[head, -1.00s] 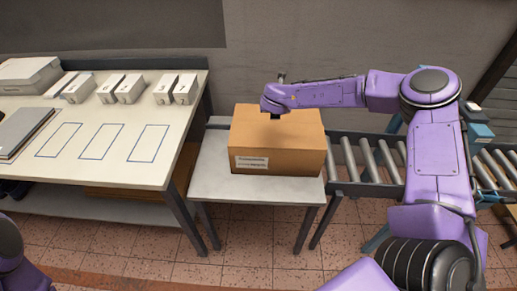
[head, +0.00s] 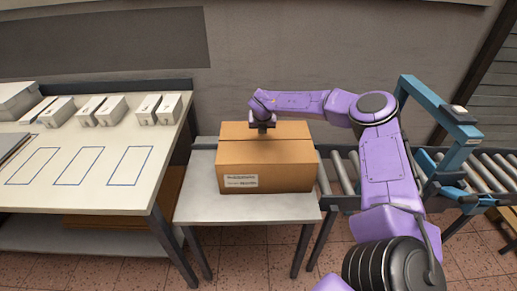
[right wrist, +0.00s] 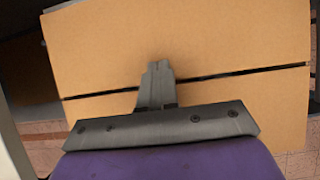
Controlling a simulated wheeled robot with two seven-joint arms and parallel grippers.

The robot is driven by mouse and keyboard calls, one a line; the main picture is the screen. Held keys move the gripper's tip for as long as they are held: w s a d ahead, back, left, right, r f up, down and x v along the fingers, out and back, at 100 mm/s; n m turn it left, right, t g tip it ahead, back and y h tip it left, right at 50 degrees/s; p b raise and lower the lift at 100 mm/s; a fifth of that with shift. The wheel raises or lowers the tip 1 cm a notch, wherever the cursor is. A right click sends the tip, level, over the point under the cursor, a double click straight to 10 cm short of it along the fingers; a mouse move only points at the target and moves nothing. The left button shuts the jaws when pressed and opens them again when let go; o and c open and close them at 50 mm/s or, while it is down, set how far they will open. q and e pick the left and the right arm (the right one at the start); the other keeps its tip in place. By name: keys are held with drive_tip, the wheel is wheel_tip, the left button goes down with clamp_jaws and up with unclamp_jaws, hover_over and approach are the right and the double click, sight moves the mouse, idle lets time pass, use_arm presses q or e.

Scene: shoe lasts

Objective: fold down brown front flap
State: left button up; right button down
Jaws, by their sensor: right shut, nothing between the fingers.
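The brown cardboard box (head: 265,175) stands upright on a small grey table, with a white label on its front face. Its top (head: 285,140) looks flat, with the flaps lying down; the front flap (head: 245,150) borders a thin dark seam. In the right wrist view the seam crosses between two brown flap panels (right wrist: 180,45), leaving a narrow gap. My right gripper (head: 263,130) is shut and empty, pointing down at the box top near the seam. Its fingertips (right wrist: 158,66) overlap the seam in the wrist view; I cannot tell whether they touch the cardboard. My left gripper is out of view.
The small grey table (head: 200,205) has bare room left of the box. A roller conveyor (head: 345,175) with a blue frame (head: 440,120) is at the right. A white worktable (head: 125,200) at the left holds several pale boxes (head: 110,108) and blue outlines.

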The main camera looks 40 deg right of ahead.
drive_tip(key=shift+w+f, duration=0.1)
drive_tip(key=shift+f, duration=0.1)
drive_tip(key=shift+r, duration=0.1)
idle(0.4)
drive_tip(key=shift+r+p, duration=0.55)
drive_tip(key=shift+r, duration=0.4)
drive_tip(key=w+d+r, duration=0.2)
drive_tip(key=r, duration=0.3)
drive_tip(key=w+d+r+b, duration=0.1)
drive_tip(key=w+d+r, duration=0.1)
drive_tip(key=r, duration=0.3)
drive_tip(key=shift+w+d+r, duration=0.25)
drive_tip(key=shift+w+d, duration=0.1)
drive_tip(key=shift+w, duration=0.35)
